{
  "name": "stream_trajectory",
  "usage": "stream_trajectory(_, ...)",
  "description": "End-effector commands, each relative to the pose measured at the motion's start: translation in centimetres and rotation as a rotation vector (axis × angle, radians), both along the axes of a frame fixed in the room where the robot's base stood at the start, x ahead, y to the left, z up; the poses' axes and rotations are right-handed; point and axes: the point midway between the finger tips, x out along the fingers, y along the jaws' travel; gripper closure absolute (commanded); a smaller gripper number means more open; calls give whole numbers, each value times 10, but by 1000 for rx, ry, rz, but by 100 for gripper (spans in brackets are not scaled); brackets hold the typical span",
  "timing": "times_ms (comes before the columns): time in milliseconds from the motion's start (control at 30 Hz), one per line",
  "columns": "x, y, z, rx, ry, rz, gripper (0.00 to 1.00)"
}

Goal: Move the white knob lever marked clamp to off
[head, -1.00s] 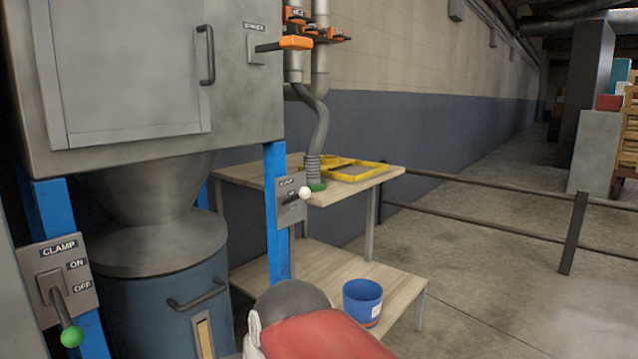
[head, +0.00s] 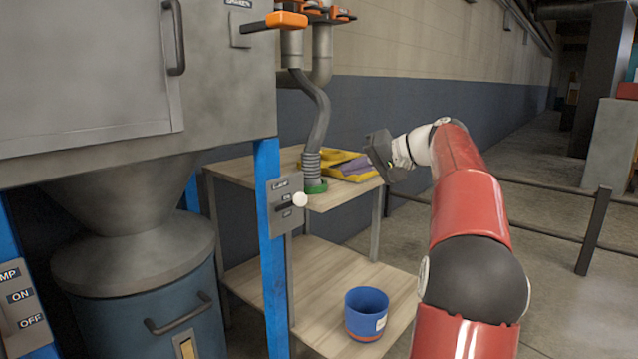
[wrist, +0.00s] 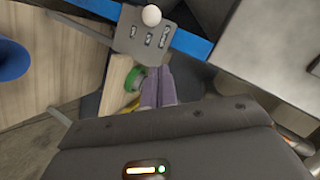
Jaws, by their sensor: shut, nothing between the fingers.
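The white knob lever (head: 299,200) sticks out from a small grey plate (head: 281,222) on the blue post. The plate's labels are too small to read surely. The knob stands beside the labels, and I cannot tell the lever's exact setting. In the wrist view the white knob (wrist: 151,16) is at the top, with its plate (wrist: 150,45) behind it. My gripper (head: 345,167) is to the right of the lever, apart from it, above the bench. Its purplish fingers (wrist: 157,80) are together and empty, pointing towards the plate's side in the wrist view.
Another plate marked with ON and OFF (head: 25,310) is cut off at left. An orange-handled lever (head: 286,20) is above. A wooden bench (head: 335,198) with a yellow tray (head: 300,172) and a grey hose (head: 318,125) stands behind. A blue bucket (head: 366,312) is on its lower shelf.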

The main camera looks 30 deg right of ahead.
Motion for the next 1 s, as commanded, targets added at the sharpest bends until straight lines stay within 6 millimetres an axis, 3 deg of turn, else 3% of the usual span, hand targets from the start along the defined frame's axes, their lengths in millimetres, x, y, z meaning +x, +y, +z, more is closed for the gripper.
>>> stream_trajectory(133,-2,-15,5,14,-33,-4,100)
stream_trajectory(567,2,-13,3,16,-33,-2,100)
stream_trajectory(733,22,1,-6,17,-30,1,100)
stream_trajectory(1000,68,30,-27,16,-30,1,100)
